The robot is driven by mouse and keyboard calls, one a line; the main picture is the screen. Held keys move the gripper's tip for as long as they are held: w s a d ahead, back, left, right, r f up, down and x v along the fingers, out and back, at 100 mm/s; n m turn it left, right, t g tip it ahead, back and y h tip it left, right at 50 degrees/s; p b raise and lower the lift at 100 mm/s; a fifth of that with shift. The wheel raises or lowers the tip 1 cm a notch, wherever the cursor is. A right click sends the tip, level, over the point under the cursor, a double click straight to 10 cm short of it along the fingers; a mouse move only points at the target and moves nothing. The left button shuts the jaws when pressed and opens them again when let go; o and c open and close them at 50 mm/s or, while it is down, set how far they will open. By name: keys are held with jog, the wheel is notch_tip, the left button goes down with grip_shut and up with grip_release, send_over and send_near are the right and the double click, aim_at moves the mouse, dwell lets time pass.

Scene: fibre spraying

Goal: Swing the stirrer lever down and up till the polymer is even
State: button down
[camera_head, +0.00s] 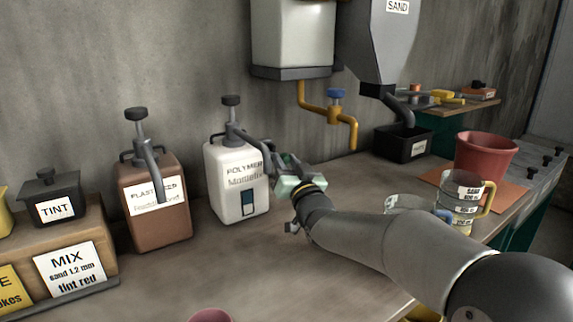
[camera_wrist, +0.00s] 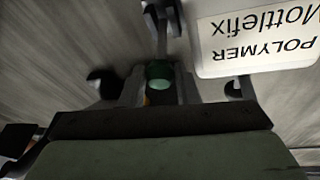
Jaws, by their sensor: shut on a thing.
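The white polymer container (camera_head: 225,205), labelled "POLYMER Mottlefix", stands upright on the bench against the wall. It has a black pump on top and a small dark blue window (camera_head: 248,203) low on its front. Its label also shows upside down in the wrist view (camera_wrist: 258,38). My gripper (camera_head: 283,165) is at the container's upper right side. It is shut on the stirrer lever, whose green end (camera_wrist: 160,76) shows between the fingers in the wrist view. Most of the lever is hidden by the gripper in the head view. I cannot see how even the polymer is.
A brown plasticiser container (camera_head: 150,222) stands to the left, with a black tint tub (camera_head: 52,200) beyond it. A yellow pipe with a blue tap (camera_head: 336,98) hangs behind. At the right are a black tray (camera_head: 402,145), a red bucket (camera_head: 485,155) and clear jugs (camera_head: 462,205).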

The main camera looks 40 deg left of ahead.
jog(key=c, duration=1.4)
grip_release()
jog(key=shift+f, duration=0.4)
jog(key=shift+r, duration=0.15)
jog(key=r+v, duration=0.1)
jog(key=v, duration=0.4)
jog(key=r+v, duration=0.1)
jog(key=v, duration=0.3)
jog(key=r+v, duration=0.1)
jog(key=v, duration=0.4)
jog(key=shift+s+d+f+b, duration=0.1)
jog(key=shift+s+d+b, duration=0.25)
jog(key=shift+d, duration=0.25)
